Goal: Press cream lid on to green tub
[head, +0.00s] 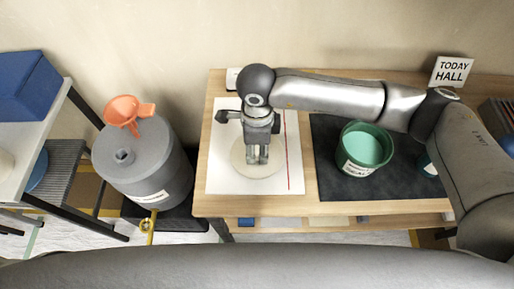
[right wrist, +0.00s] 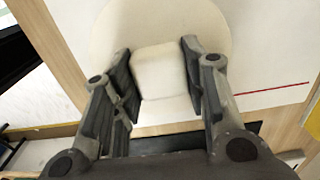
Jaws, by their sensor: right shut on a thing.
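The cream lid (head: 258,172) is a round disc with a block-like handle (right wrist: 160,72). It lies over a white sheet (head: 225,170) on the wooden table; I cannot tell whether it touches the sheet. My right gripper (head: 257,159) points down over the lid, shut on its handle, with a finger on each side in the right wrist view. The green tub (head: 349,165) stands upright and open on a black mat to the right of the lid. Pale green contents (head: 366,147) show inside it, and a white label is on its front. My left gripper is not in view.
A sign (head: 452,70) reading "TODAY HALL" stands at the back right. A small teal container (head: 426,166) is right of the tub, partly behind my right arm. A grey drum (head: 150,165) with an orange funnel (head: 126,112) stands left of the table (head: 310,212).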

